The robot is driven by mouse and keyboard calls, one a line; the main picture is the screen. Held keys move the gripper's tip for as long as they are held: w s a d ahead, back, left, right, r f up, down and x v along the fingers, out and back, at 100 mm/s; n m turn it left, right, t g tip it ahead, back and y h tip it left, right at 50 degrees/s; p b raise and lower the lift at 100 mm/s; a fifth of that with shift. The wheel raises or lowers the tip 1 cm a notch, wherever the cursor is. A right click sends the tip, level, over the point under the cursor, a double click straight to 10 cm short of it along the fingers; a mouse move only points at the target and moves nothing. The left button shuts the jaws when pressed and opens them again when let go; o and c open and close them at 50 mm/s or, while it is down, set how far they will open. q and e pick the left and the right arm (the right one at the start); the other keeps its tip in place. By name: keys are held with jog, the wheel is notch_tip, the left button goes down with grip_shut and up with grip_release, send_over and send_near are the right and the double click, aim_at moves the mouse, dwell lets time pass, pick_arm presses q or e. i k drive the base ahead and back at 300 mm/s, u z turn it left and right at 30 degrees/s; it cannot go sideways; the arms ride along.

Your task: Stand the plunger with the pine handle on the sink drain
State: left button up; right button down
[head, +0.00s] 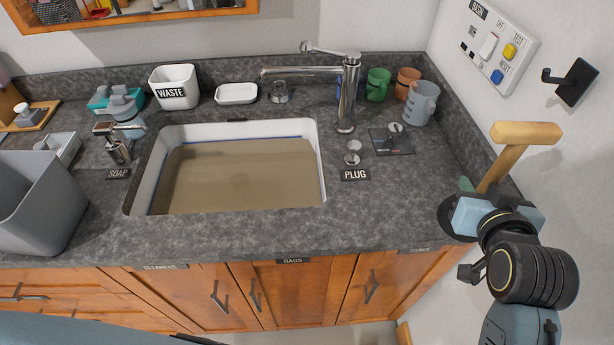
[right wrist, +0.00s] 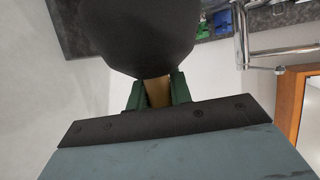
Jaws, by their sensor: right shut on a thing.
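The plunger with the pine handle (head: 504,163) is in my right gripper (head: 477,190), right of the counter. Its T-shaped grip points up and the shaft leans. In the right wrist view the pale shaft (right wrist: 158,91) is between the green finger pads, with the dark cup (right wrist: 138,35) beyond. In the head view the cup is mostly hidden behind my gripper. The sink (head: 322,165) is a white basin holding murky brown water (head: 235,178). The drain cannot be seen under the water. My left gripper is not in view.
The tall faucet (head: 347,95) stands behind the sink's right corner. The plug (head: 353,152), a small dark plate (head: 391,141) and several cups (head: 421,102) are on the right counter. A grey bin (head: 38,205) stands left. A black wall hook (head: 575,82) juts out at right.

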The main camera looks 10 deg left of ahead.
aim_at(239, 179)
jog(key=u, duration=0.45)
jog(key=k, duration=0.55)
jog(key=u, duration=1)
jog(key=i, duration=0.95)
jog(key=z, duration=0.4)
